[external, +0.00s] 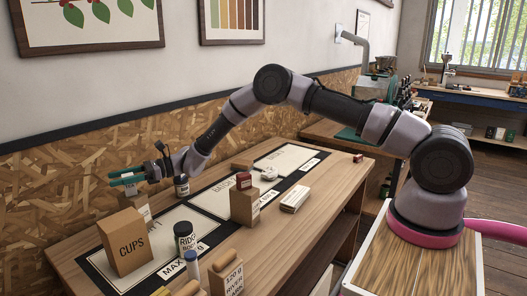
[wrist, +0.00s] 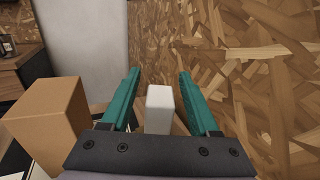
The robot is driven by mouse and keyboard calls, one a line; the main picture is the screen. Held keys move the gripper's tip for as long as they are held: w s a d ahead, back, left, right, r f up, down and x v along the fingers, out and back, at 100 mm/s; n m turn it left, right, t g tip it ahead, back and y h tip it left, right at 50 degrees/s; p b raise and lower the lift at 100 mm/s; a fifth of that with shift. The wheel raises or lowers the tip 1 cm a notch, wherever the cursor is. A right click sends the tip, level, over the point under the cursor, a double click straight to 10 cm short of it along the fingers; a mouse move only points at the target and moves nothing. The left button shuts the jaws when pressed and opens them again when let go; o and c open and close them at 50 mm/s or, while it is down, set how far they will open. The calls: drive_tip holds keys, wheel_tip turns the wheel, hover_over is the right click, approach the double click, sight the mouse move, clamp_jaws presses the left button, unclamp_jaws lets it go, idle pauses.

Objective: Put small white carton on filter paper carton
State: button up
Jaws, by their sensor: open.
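My gripper (external: 126,178) is open at the left of the table, with its teal fingers pointing toward the left. In the wrist view a small white carton (wrist: 160,108) stands between the two open fingers (wrist: 160,98), with a gap on both sides. In the external view its white face (external: 129,187) shows just at the fingers. A pale carton with print (external: 139,208), which looks like the filter paper carton, stands below the gripper, partly hidden by the CUPS box. Whether the white carton rests on it is not clear.
The brown CUPS box (external: 124,243) stands close in front of the gripper; in the wrist view it is at left (wrist: 45,125). A dark jar (external: 185,236), a tan box (external: 245,205) and a flat white box (external: 295,198) are on the table. The chipboard wall (wrist: 250,70) is close behind.

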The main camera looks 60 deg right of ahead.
drive_tip(key=v, duration=1.1)
drive_tip(key=s+d+r+n+g+h, duration=0.25)
drive_tip(key=s+r+n, duration=0.35)
drive_tip(key=s+r, duration=0.45)
drive_tip(key=s+d+r+n+g+h, duration=0.1)
drive_tip(key=s+r+n+g+h, duration=0.3)
drive_tip(key=s+r, duration=0.65)
drive_tip(key=s+d+r+n+t+h, duration=0.2)
drive_tip(key=s+d, duration=0.3)
drive_tip(key=s, duration=0.4)
drive_tip(key=s+d+r+n+t+h, duration=0.2)
drive_tip(key=s+d, duration=0.4)
drive_tip(key=s, duration=0.3)
drive_tip(key=s+d+r+n+t+h, duration=0.2)
drive_tip(key=s+d, duration=0.4)
drive_tip(key=s, duration=0.3)
drive_tip(key=shift+s+d+r+n+t+h, duration=0.15)
drive_tip(key=shift+d+r+n+t+h, duration=0.25)
drive_tip(key=shift+n+h, duration=0.75)
drive_tip(key=shift+a+f, duration=0.1)
drive_tip(key=shift+a, duration=0.05)
